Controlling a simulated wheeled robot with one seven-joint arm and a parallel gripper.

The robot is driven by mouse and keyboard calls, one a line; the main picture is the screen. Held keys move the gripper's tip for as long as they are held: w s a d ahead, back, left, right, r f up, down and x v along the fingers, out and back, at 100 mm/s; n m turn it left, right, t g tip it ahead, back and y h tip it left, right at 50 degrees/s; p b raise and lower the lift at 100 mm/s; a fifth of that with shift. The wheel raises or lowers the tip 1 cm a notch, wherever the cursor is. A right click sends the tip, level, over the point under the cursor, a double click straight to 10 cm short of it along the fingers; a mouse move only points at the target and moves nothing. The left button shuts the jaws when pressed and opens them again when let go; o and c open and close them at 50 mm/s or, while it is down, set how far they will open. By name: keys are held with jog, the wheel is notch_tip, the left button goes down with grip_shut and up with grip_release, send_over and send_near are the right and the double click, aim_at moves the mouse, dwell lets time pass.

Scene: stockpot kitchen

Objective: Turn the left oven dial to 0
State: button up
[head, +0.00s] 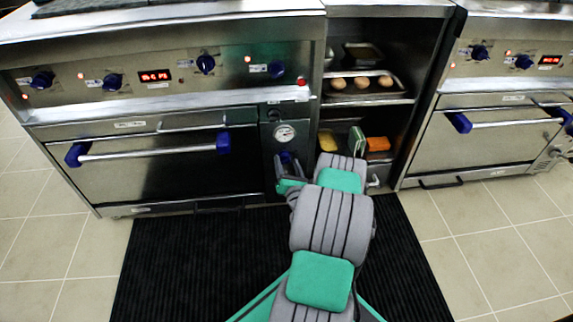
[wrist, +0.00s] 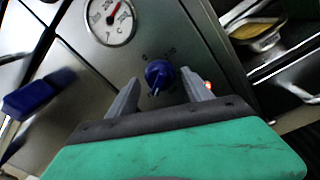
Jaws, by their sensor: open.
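The left oven dial (wrist: 160,74) is a round blue knob on the steel panel right of the left oven door, below a round white gauge (wrist: 111,20). In the head view the dial (head: 287,157) is partly hidden behind my gripper (head: 288,174). In the wrist view my gripper (wrist: 160,82) is open, with one grey finger left of the dial and one right of it. The fingers appear apart from the knob. Small markings surround the dial, but I cannot read its setting.
The left oven door has a bar handle (head: 150,152) with blue ends. To the right is an open shelf unit holding a tray (head: 385,84) with round buns and lower items. Another oven stands farther right. A black mat (head: 190,265) covers the floor.

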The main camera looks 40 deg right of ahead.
jog(key=shift+w+d, duration=0.15)
jog(key=shift+w, duration=0.1)
jog(key=shift+c, duration=0.2)
grip_shut()
dwell(0.3)
